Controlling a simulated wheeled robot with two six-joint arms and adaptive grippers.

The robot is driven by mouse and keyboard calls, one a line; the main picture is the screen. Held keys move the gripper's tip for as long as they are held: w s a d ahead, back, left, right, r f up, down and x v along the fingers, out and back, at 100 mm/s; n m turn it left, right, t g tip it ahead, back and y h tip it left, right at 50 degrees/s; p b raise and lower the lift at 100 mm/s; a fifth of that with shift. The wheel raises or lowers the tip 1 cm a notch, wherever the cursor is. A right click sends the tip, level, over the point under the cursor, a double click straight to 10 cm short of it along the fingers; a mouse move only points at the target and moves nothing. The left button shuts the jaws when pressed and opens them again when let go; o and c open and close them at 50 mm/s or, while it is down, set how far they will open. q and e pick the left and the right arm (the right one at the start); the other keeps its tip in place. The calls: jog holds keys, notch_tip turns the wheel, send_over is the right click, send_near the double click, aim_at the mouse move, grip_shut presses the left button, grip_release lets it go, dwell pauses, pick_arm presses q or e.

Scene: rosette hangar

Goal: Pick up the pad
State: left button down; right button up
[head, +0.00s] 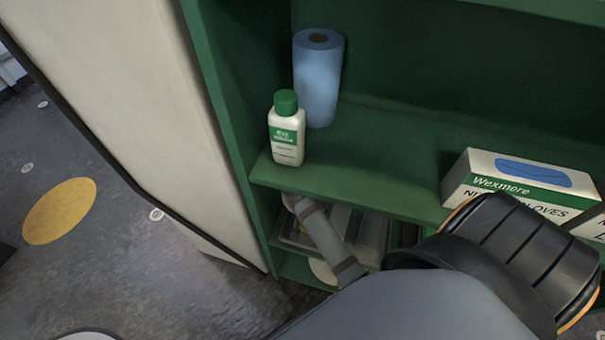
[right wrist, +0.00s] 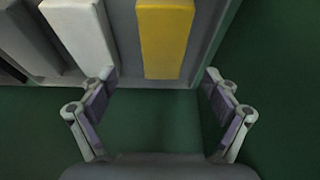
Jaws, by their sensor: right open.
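In the right wrist view a grey divided tray (right wrist: 210,40) holds a yellow block-shaped piece (right wrist: 165,40) and a white one (right wrist: 80,35) in separate compartments. I cannot tell for certain which of these is the pad. My right gripper (right wrist: 160,85) is open and empty. Its two fingers stand apart at the tray's near edge, and the yellow piece's near end lies between them in the picture. In the head view the tray (head: 368,228) shows partly on a lower shelf, behind my arm. The right gripper's fingers are hidden there. My left gripper is not in view.
A green shelf unit (head: 400,150) surrounds the tray, with a shelf board above it. On that board stand a blue paper roll (head: 318,85), a white bottle with a green cap (head: 287,135) and a glove box (head: 515,185). Open floor (head: 130,255) lies to the left.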

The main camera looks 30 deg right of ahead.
jog(key=shift+d+f, duration=0.2)
jog(key=shift+f, duration=0.5)
jog(key=shift+d+f, duration=0.1)
jog(key=shift+f, duration=0.2)
jog(key=x, duration=0.1)
jog(key=b+x, duration=0.1)
jog(key=x, duration=0.2)
jog(key=shift+w+a+f+b, duration=0.25)
jog(key=shift+w+a+b, duration=0.05)
jog(key=shift+a+b, duration=0.1)
jog(key=shift+w+d+f, duration=0.15)
jog(key=shift+d+f, duration=0.1)
jog(key=shift+f, duration=0.2)
jog(key=shift+r, duration=0.1)
jog(key=shift+c, duration=1.3)
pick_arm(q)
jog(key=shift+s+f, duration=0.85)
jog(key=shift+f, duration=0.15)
pick_arm(e)
jog(key=c, duration=0.9)
